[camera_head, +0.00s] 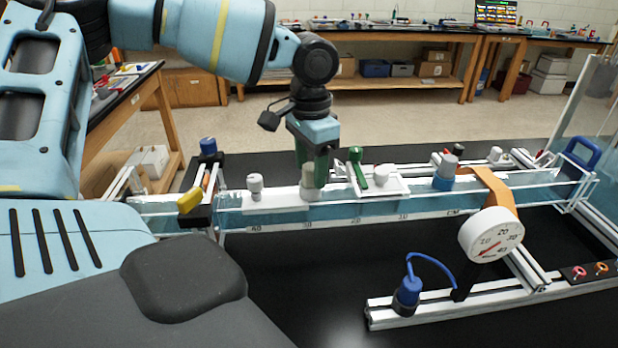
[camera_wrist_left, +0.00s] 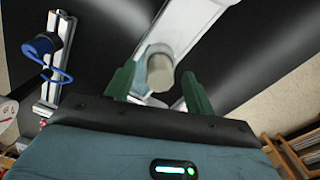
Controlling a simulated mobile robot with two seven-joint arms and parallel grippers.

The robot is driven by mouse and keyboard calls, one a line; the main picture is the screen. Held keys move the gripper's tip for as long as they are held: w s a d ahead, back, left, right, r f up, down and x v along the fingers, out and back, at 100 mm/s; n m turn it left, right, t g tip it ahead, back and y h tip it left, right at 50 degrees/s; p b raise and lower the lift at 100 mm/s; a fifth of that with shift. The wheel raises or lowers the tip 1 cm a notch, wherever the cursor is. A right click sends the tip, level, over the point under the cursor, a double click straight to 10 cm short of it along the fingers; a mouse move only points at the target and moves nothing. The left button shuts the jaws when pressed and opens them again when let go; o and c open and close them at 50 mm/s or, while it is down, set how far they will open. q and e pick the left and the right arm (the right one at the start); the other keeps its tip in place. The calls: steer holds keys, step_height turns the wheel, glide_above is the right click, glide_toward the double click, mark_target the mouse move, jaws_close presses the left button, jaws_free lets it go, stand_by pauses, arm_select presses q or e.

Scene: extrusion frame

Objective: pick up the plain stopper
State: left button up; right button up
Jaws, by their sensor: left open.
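The plain stopper appears to be the pale beige-grey cylinder (camera_head: 308,177) standing upright on the white top strip of the clear blue-tinted trough (camera_head: 340,212). In the left wrist view the pale cylinder (camera_wrist_left: 160,70) shows between the two green fingers. My left gripper (camera_head: 316,172) points down at it, and its green fingers are spread around the cylinder's upper part. In the wrist view the left gripper (camera_wrist_left: 158,84) is open, with a gap visible beside the cylinder. The fingers partly hide the cylinder in the head view. My right gripper does not show.
A grey knobbed stopper (camera_head: 255,187) stands to the left, a green-handled valve (camera_head: 356,168) close to the right. A white knob (camera_head: 381,176) and a grey-and-blue fitting (camera_head: 446,172) stand further right. A round dial gauge (camera_head: 490,235) and a blue-tubed fitting (camera_head: 409,290) are in front.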

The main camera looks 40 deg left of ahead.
mark_target(310, 166)
arm_select(q)
steer(key=shift+f, duration=0.55)
steer(key=c, duration=1)
steer(key=shift+r+b, duration=0.3)
steer(key=shift+r, duration=4.75)
steer(key=shift+c, duration=0.2)
